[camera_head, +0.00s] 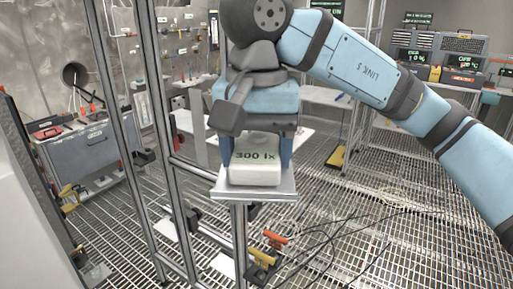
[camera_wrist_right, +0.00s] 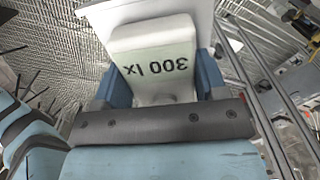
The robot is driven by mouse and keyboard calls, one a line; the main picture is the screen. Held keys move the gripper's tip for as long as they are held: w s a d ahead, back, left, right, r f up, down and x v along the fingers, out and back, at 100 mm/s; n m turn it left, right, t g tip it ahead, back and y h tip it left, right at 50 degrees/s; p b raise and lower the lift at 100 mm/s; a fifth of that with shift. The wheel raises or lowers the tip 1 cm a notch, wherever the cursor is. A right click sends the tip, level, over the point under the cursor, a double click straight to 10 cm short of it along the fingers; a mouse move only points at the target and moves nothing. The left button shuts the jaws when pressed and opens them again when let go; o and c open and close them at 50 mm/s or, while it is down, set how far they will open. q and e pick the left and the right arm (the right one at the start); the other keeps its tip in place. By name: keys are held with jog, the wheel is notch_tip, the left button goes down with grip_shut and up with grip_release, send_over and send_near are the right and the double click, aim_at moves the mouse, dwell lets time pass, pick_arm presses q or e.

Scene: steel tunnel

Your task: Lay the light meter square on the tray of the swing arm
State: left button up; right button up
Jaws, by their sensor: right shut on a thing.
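The left gripper is not in view.
A metal post frame (camera_head: 160,120) stands just left of the tray. Cables (camera_head: 335,245) and orange and yellow handled items (camera_head: 268,247) are low on the grated floor. A grey cart (camera_head: 90,155) stands at left, and instruments (camera_head: 440,60) sit at back right.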

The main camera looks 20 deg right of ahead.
jog(key=shift+f, duration=0.15)
jog(key=o, duration=1)
jog(key=shift+o, duration=0.2)
